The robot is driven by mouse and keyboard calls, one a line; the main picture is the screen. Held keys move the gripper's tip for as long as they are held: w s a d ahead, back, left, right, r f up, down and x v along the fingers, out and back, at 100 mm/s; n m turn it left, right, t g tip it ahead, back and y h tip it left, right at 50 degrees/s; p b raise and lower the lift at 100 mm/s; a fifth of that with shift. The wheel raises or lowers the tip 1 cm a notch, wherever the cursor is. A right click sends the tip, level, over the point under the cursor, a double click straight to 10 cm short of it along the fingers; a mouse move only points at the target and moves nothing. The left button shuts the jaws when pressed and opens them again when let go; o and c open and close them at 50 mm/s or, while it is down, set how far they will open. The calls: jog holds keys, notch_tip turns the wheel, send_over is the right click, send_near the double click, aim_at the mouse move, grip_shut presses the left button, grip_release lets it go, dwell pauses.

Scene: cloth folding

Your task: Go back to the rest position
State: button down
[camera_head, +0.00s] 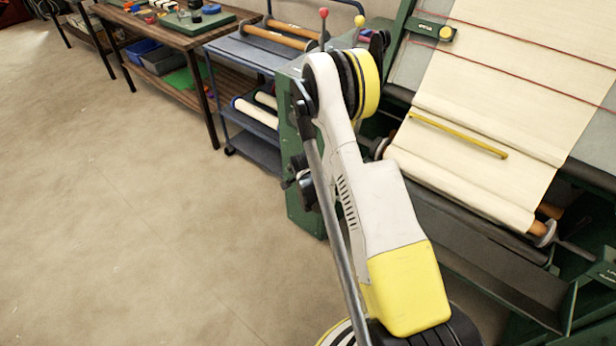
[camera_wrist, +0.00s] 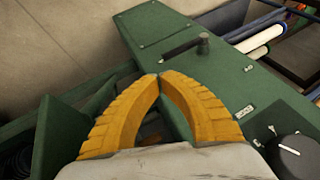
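My gripper (camera_wrist: 160,77) shows in the wrist view as two ribbed yellow fingers. Their tips meet, and nothing shows between them. Behind the fingers is the green housing (camera_wrist: 205,45) of the machine, with a dark handle on it. In the head view my white and yellow arm stands in front of the machine's left end, and my gripper cannot be made out there. The cream cloth (camera_head: 500,75) lies over the sloped machine bed and hangs around a roller at its lower edge. A yellow strip (camera_head: 458,135) lies across the cloth.
A blue cart (camera_head: 240,52) with rolls stands left of the machine. Beyond it a wooden table (camera_head: 182,38) holds small items, with bins (camera_head: 160,60) below. The green machine frame (camera_head: 300,130) is close to my arm. The floor at left is clear.

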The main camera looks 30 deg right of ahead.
jog(key=shift+r, duration=0.1)
dwell(0.3)
jog(key=s+a+r+n+y, duration=0.15)
jog(key=a+r, duration=0.25)
jog(key=r, duration=0.5)
jog(key=s+a+r+n, duration=0.3)
jog(key=r, duration=0.6)
jog(key=s+a+r+n, duration=0.2)
jog(key=a+r+n, duration=0.15)
jog(key=r, duration=0.55)
jog(key=s+a+r+n, duration=0.2)
jog(key=s+a, duration=0.1)
jog(key=s, duration=0.4)
jog(key=s+a+r+n+t+y, duration=0.1)
jog(key=s+a+r+n, duration=0.1)
jog(key=s, duration=0.5)
jog(key=s+a+r+n+y, duration=0.1)
jog(key=s+a+r+n, duration=0.2)
jog(key=s, duration=0.4)
jog(key=shift+a+r+t, duration=0.3)
jog(key=shift+a+r, duration=0.2)
jog(key=shift+a, duration=0.55)
jog(key=shift+y, duration=0.25)
